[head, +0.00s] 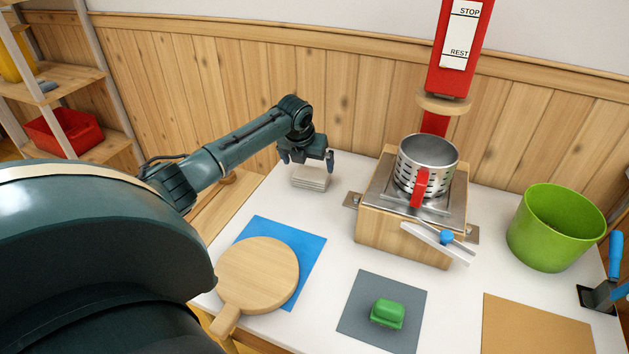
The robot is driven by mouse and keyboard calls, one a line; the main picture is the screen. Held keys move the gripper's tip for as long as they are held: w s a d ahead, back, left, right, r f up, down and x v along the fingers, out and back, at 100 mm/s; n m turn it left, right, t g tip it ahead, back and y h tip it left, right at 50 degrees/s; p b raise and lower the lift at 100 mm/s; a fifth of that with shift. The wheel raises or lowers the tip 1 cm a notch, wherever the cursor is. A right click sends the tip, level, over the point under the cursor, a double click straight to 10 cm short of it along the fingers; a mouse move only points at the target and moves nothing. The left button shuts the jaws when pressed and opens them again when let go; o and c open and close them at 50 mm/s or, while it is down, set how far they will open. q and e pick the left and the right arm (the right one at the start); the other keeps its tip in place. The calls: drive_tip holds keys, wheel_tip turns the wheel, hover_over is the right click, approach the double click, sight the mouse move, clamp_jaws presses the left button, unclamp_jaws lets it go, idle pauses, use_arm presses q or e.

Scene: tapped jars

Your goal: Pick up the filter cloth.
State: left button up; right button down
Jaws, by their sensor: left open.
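The filter cloth looks to be the pale grey-beige folded stack (311,178) lying flat at the back left of the white table. My left gripper (308,169) is just above it, fingers pointing down and spread apart. The fingers show at either side of the cloth's far part, and nothing shows between them. I cannot tell whether the fingertips touch the cloth. My right gripper is not in view.
A wooden stand with a perforated metal pot (426,160) is right of the cloth. A round wooden board (258,272) lies on a blue mat (305,243) in front. A green block (387,313), a green bucket (553,233) and a red post (461,45) stand further right.

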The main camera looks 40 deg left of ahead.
sight(311, 173)
use_arm(q)
drive_tip(key=b+x, duration=0.1)
drive_tip(key=x, duration=0.2)
drive_tip(key=shift+w+f, duration=0.15)
drive_tip(key=b+x, duration=0.1)
drive_tip(key=x, duration=0.2)
drive_tip(key=shift+w+a+f+b, duration=0.1)
drive_tip(key=shift+w+a+b, duration=0.2)
drive_tip(key=shift+b, duration=0.1)
drive_tip(key=shift+w+f, duration=0.25)
drive_tip(key=shift+f, duration=0.25)
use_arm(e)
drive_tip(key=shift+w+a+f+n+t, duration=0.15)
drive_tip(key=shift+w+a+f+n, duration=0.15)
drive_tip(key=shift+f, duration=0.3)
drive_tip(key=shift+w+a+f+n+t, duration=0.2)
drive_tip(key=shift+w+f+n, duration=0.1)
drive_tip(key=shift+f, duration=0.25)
use_arm(q)
drive_tip(key=shift+c, duration=0.2)
drive_tip(key=c, duration=0.7)
drive_tip(key=shift+o, duration=0.2)
drive_tip(key=shift+r, duration=0.1)
